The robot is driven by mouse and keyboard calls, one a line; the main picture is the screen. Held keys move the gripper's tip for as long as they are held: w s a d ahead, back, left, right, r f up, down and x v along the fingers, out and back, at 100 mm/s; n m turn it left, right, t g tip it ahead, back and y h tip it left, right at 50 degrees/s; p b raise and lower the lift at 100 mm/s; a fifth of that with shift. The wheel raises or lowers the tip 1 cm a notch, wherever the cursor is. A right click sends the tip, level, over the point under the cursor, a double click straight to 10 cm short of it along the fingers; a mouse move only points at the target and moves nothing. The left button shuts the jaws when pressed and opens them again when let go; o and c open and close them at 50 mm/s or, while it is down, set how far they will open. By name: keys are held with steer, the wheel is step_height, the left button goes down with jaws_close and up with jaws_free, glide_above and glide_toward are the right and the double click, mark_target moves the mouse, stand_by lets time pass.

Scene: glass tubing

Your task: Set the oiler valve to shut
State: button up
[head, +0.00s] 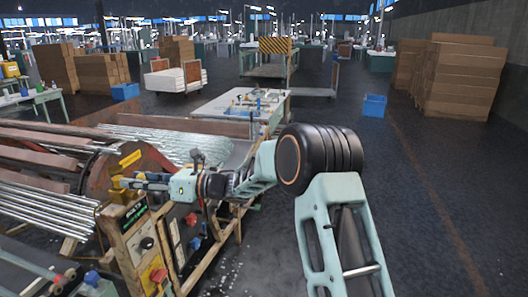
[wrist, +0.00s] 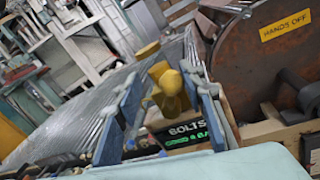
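In the wrist view, a yellow fitting (wrist: 167,84) with a rounded knob stands between my fingers; it looks like the oiler valve, but no marking on it can be read. My gripper (wrist: 172,75) is open, with one blue finger on each side of the fitting and gaps visible beside it. In the head view, my gripper (head: 122,183) reaches left over the machine's front panel. Whether the valve stands open or shut cannot be told.
A yellow "HANDS OFF" sign (wrist: 286,26) is on the rusty machine housing. The wooden panel (head: 128,250) below my gripper carries several knobs. Glass tubes (head: 160,140) lie behind.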

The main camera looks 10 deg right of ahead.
steer(key=s+d+n+b, duration=0.1)
steer(key=s+d+b, duration=0.15)
steer(key=d, duration=0.85)
steer(key=w+d+m+t+h, duration=0.3)
steer(key=w+d+m+h, duration=0.1)
steer(key=d, duration=0.4)
steer(key=w+d+f+m+t+h, duration=0.1)
steer(key=w+d+m+t+h, duration=0.2)
steer(key=d+m, duration=0.3)
steer(key=w+d+f+m+t+h, duration=0.1)
steer(key=w+d+m+t+h, duration=0.2)
steer(key=d, duration=0.7)
steer(key=shift+w+d+m+t+h, duration=0.2)
steer(key=shift+w+m+t+h, duration=0.1)
steer(key=shift+w+m+h, duration=0.75)
steer(key=shift+w, duration=0.15)
